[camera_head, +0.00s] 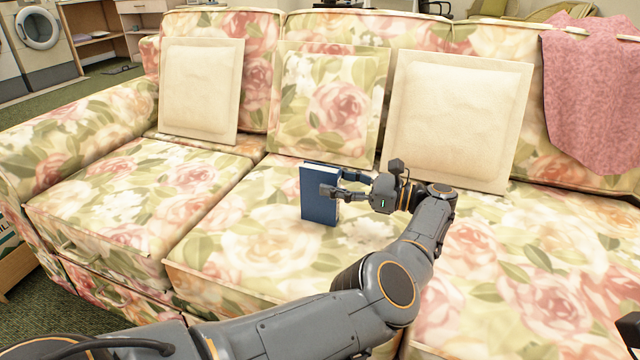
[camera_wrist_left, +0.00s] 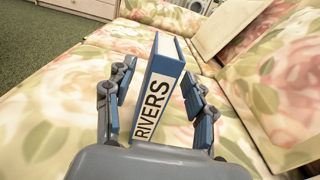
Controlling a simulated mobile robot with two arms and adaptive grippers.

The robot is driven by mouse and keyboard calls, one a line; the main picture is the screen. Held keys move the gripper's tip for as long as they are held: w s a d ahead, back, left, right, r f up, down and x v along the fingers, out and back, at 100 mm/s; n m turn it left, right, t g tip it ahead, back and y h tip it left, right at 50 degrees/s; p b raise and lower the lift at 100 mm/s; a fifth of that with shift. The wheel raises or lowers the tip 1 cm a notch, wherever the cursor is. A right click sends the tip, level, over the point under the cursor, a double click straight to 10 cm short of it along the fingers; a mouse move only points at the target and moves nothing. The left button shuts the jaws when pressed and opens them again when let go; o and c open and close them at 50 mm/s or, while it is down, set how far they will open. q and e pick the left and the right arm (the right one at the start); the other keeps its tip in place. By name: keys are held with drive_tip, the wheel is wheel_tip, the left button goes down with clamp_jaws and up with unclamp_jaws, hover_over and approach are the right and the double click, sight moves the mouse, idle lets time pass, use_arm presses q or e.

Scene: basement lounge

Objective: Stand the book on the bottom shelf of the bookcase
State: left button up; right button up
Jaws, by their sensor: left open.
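The blue book (camera_head: 319,208) stands upright on the middle seat cushion of the floral sofa. Its spine, lettered RIVERS, faces my gripper in the left wrist view (camera_wrist_left: 160,95). My left gripper (camera_head: 342,184) is open, with one finger on each side of the book. In the left wrist view the fingers (camera_wrist_left: 158,105) flank the book, and a gap shows beside the cover. A wooden unit with open shelves (camera_head: 88,42) stands at the far upper left. I cannot tell whether it is the bookcase. My right gripper cannot be made out.
The sofa (camera_head: 520,270) fills most of the view. Cream cushions (camera_head: 200,88) (camera_head: 455,110) and a floral cushion (camera_head: 330,105) lean on its back. A pink throw (camera_head: 595,95) hangs at right. Green carpet (camera_head: 55,295) shows at left, and a washing machine (camera_head: 38,38) stands beyond.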

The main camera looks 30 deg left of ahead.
sight(307, 176)
use_arm(q)
drive_tip(key=shift+x, duration=3.6)
clamp_jaws()
